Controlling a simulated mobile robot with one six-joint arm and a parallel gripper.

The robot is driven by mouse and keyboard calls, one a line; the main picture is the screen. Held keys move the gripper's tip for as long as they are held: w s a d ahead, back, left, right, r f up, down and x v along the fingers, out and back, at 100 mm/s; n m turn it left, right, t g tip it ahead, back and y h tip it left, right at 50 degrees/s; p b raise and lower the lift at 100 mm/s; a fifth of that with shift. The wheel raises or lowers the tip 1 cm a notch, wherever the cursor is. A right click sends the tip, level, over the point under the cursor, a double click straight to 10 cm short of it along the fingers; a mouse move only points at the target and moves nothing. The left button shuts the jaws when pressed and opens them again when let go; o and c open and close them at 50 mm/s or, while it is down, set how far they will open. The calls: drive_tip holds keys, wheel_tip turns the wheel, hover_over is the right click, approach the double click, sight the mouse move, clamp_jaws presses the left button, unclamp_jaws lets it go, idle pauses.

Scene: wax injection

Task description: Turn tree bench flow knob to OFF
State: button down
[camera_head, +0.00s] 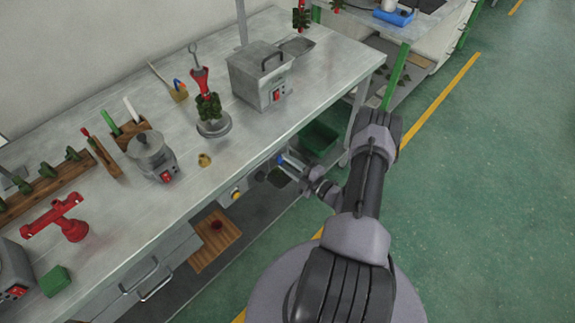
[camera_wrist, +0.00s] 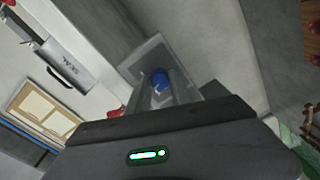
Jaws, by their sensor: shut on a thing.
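The flow knob appears as a small blue knob (camera_head: 281,158) at the front edge of the long grey bench (camera_head: 322,84). In the wrist view the blue knob (camera_wrist: 160,80) sits between the fingers, against a grey plate (camera_wrist: 150,58). My gripper (camera_head: 289,164) reaches the bench front from the right, below the top. It also shows in the wrist view (camera_wrist: 164,88), shut on the blue knob. The knob's markings and its exact angle cannot be read.
On the bench top stand a grey box with a handle (camera_head: 258,75), a red-and-green wax tree (camera_head: 206,95), a round pot (camera_head: 150,158) and a red stand (camera_head: 60,217). A green bin (camera_head: 319,138) is under the bench. Green floor (camera_head: 480,180) is clear at right.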

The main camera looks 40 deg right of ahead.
drive_tip(key=n+b, duration=0.1)
drive_tip(key=n, duration=0.5)
drive_tip(key=shift+h, duration=0.3)
drive_tip(key=shift+n, duration=0.4)
drive_tip(key=c, duration=1.1)
unclamp_jaws()
drive_tip(key=shift+c, duration=0.2)
drive_tip(key=shift+s+r, duration=0.1)
drive_tip(key=s+d+p, duration=0.1)
drive_tip(key=s+p, duration=0.2)
drive_tip(key=s, duration=1.4)
drive_tip(key=shift+d+r, duration=0.15)
drive_tip(key=shift+r, duration=0.2)
